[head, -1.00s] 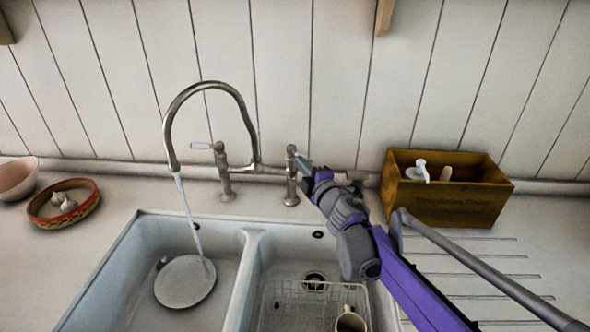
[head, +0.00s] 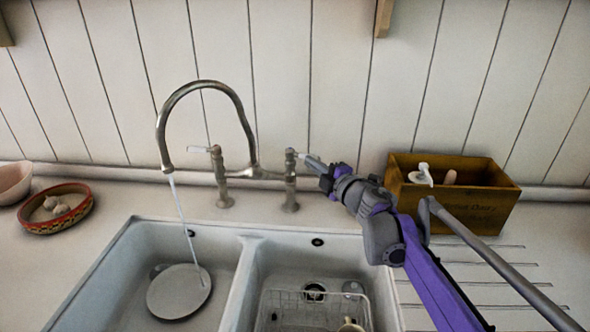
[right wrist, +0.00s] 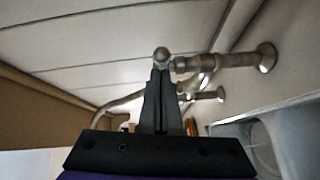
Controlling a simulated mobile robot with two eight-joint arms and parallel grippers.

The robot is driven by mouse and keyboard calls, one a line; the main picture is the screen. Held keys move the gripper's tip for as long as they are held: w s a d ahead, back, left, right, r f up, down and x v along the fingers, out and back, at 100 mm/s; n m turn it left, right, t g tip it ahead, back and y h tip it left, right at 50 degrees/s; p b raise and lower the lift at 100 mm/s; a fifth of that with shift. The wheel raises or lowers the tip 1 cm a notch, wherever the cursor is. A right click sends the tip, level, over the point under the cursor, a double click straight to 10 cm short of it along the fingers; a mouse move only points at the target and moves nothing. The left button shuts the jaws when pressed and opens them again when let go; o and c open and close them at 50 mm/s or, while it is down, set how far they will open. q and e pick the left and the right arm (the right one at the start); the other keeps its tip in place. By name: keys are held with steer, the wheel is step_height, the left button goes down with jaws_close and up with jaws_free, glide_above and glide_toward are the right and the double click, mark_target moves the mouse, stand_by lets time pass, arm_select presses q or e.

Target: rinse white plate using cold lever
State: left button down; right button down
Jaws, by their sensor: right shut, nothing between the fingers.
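The white plate (head: 179,291) lies in the left basin, and a thin stream of water (head: 182,218) from the curved spout (head: 207,86) falls onto it. The tap has a left lever (head: 200,149) with a white handle and a right valve (head: 290,182) whose lever sticks out to the right. No hot or cold mark is readable. My right gripper (head: 325,167) is shut and empty at the tip of the right lever; contact cannot be told. In the right wrist view its closed fingertips (right wrist: 160,75) are just in front of the rounded valve top (right wrist: 161,54). My left gripper is out of view.
The right basin holds a wire rack (head: 305,305) and a mug (head: 350,326), cut off by the frame edge. A bowl of garlic (head: 56,206) is at the left.

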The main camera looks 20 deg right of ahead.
mark_target(318, 157)
steer(key=shift+w+d+p, duration=0.2)
steer(key=shift+w+d, duration=0.1)
steer(key=shift+d, duration=0.35)
steer(key=shift+w+d+p, duration=0.2)
steer(key=shift+w+d, duration=0.1)
steer(key=shift+d, duration=0.3)
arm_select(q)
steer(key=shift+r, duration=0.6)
arm_select(e)
steer(key=shift+d+r, duration=0.1)
steer(key=shift+d, duration=0.05)
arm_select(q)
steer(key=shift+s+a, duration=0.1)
arm_select(e)
steer(key=shift+d+r, duration=0.1)
steer(key=shift+d, duration=0.1)
